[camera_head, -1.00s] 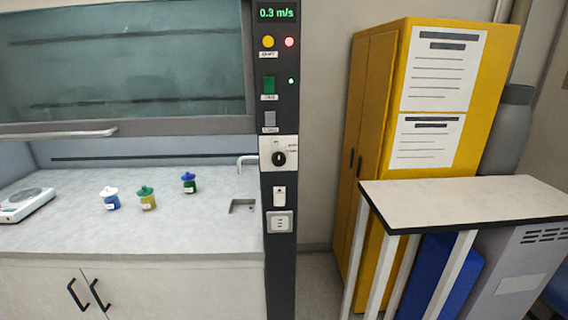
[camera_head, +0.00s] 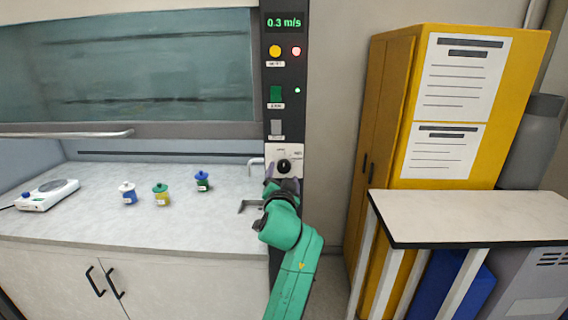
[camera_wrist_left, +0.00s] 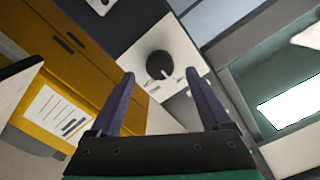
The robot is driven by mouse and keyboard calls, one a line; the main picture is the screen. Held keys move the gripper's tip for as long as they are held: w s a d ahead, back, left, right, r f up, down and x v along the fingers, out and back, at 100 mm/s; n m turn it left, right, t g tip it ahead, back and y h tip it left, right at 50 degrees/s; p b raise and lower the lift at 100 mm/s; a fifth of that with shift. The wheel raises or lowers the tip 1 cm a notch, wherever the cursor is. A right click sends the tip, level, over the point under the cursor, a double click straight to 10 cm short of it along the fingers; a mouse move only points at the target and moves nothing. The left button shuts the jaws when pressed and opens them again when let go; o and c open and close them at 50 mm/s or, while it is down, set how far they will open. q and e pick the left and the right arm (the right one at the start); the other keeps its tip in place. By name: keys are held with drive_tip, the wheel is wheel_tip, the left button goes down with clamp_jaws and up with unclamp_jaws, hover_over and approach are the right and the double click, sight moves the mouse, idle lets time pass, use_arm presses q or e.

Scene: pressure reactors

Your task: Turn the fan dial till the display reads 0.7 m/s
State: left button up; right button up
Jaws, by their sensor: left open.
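The display (camera_head: 284,22) at the top of the dark control column reads 0.3 m/s in green. The fan dial (camera_head: 284,166) is a round black knob on a white plate lower on that column. In the left wrist view the dial (camera_wrist_left: 160,65) shows a pale pointer mark and lies ahead of the fingertips, centred between them. My left gripper (camera_head: 283,183) is just below and in front of the dial in the head view. Its dark purple fingers (camera_wrist_left: 159,76) are open, with nothing between them; I see no contact with the dial. My right gripper is not in view.
To the right stand a yellow cabinet (camera_head: 385,110) and a pale-topped cart (camera_head: 470,215). My arm hides the column's lower part.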

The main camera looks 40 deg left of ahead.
sight(284, 168)
use_arm(q)
drive_tip(key=x, duration=0.3)
drive_tip(key=shift+a+r+p, duration=0.1)
drive_tip(key=shift+a+p, duration=0.1)
drive_tip(key=shift+p, duration=0.1)
drive_tip(key=shift+w+a, duration=0.15)
drive_tip(key=shift+w, duration=0.3)
drive_tip(key=shift+s, duration=0.1)
clamp_jaws()
drive_tip(key=shift+m, duration=0.3)
drive_tip(key=m+p, duration=0.2)
drive_tip(key=m, duration=0.2)
drive_tip(key=shift+m+p, duration=0.85)
drive_tip(key=shift+m, duration=1.15)
